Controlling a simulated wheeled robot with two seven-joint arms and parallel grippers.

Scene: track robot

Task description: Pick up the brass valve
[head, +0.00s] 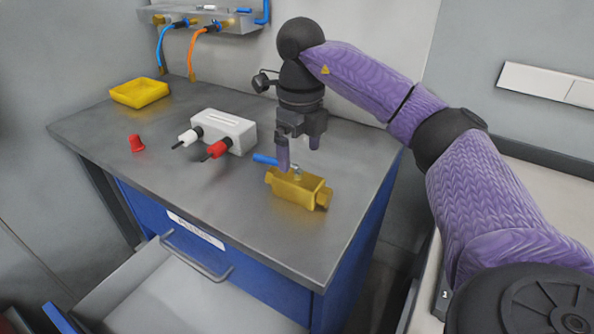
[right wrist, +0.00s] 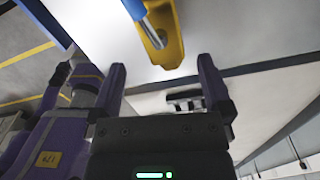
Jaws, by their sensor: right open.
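The brass valve (head: 297,188) lies on the grey bench top near its right front part. It has a blue lever handle (head: 266,160) pointing left. My right gripper (head: 299,158) is open and empty, fingers down, close above the valve and partly in front of it; I cannot tell whether it touches. In the right wrist view, part of the brass valve (right wrist: 165,38) and its blue handle show at the top, beyond the open fingers of my right gripper (right wrist: 162,72) and not between them. My left gripper is not in view.
A white block (head: 226,130) with a white and a red plug stands left of the valve. A red cap (head: 136,143) and a yellow tray (head: 139,92) lie farther left. An open drawer (head: 185,295) juts out in front. The bench's left front is clear.

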